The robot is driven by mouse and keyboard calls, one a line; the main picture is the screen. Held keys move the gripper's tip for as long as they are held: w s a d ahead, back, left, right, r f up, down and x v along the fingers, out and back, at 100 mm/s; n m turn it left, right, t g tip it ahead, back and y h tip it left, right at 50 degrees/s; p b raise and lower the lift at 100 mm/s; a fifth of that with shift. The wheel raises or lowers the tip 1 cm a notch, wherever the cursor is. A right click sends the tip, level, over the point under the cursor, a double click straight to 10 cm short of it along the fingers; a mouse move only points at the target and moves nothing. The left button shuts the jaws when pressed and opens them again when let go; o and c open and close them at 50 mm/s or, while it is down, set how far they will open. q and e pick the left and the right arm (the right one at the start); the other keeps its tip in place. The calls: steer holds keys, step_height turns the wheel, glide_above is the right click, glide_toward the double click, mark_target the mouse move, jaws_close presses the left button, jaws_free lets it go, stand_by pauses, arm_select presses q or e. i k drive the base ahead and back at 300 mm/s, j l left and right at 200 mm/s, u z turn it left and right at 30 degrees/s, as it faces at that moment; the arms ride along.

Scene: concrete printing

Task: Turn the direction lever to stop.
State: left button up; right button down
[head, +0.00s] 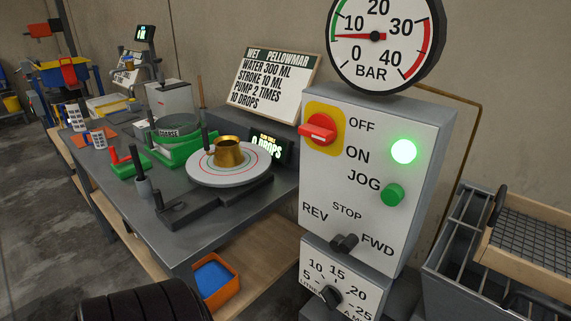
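The direction lever (343,243) is a short dark lever low on the front of the grey control box (325,180). The label REV is to its upper left, STOP above it and FWD to its right. It is seen at a slant and is small, so I cannot tell for sure which label it points to. Nothing touches it. Neither of my grippers shows in the head view.
The box also carries a red rotary switch (319,128), a lit green lamp (403,151), a green JOG button (393,195) and a numbered dial (331,297) below the lever. A pressure gauge (385,60) stands above. A rack (480,260) stands close on the right.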

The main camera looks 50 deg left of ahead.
mark_target(342, 245)
steer(key=u, duration=1.25)
